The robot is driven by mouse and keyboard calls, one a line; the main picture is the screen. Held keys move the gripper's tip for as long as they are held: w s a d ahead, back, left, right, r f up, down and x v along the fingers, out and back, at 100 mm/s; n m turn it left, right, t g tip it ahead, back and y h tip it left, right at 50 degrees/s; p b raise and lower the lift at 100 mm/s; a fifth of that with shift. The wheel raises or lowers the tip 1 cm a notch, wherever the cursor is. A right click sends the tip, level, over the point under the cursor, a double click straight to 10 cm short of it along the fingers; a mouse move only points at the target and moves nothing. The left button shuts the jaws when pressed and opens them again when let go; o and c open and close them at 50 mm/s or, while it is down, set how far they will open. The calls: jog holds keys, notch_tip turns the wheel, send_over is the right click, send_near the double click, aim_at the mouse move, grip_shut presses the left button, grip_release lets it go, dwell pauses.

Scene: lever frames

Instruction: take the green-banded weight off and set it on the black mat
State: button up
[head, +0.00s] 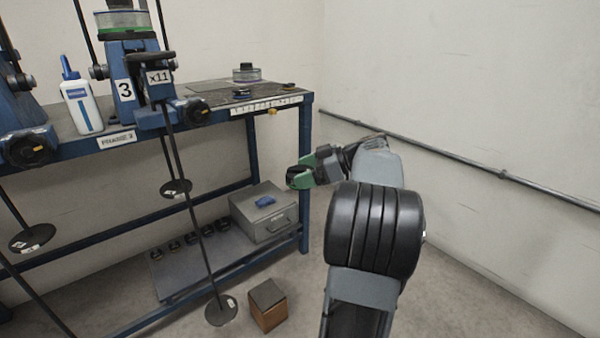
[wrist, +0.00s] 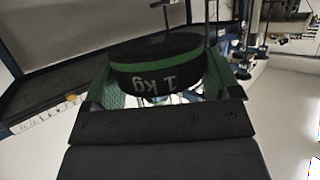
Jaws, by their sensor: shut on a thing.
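My gripper (head: 300,178), with green fingers, is shut on a black weight (wrist: 160,62) with a green band. The weight reads "1 kg", upside down in the wrist view, and sits between the two fingers. In the head view only a small dark part of the weight (head: 297,170) shows. The gripper holds it in the air, right of the bench and lower than its top. A black mat (head: 262,104) appears to cover the right end of the bench top; its exact edges are hard to tell.
Hanging rods end in discs (head: 221,311). A grey box (head: 264,212) and several dark weights are on the lower shelf. A wooden block (head: 267,306) stands on the floor. A rail (head: 440,163) runs along the right wall.

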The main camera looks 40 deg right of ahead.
jog(key=shift+s+d+r, duration=0.1)
jog(key=shift+s+d, duration=0.85)
jog(key=shift+s, duration=0.05)
jog(key=shift+s, duration=0.1)
